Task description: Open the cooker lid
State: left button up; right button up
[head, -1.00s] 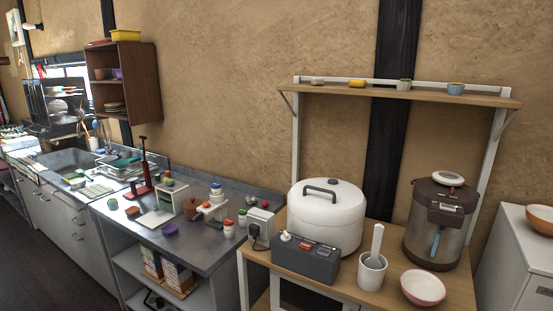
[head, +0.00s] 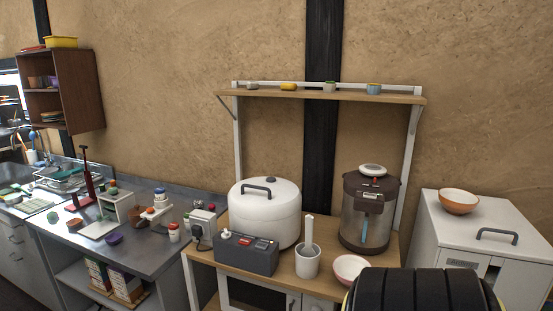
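The white round cooker (head: 264,217) stands on a wooden-topped stand (head: 391,252). Its white lid (head: 249,187) is down on it, with a dark handle (head: 258,189) on the lid. No gripper fingers show in the head view. A black ribbed rounded shape fills the bottom right of the view; it may be part of my own body.
In front of the cooker are a grey box with a red part (head: 246,254) and a white cup with a stick (head: 308,261). Beside it stands a brown hot-water pot (head: 368,211) and a bowl (head: 350,268). A shelf (head: 325,94) hangs above. A white cabinet (head: 476,230) stands at right.

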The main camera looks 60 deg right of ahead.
aim_at(258, 199)
jog(key=k, duration=0.4)
jog(key=z, duration=0.85)
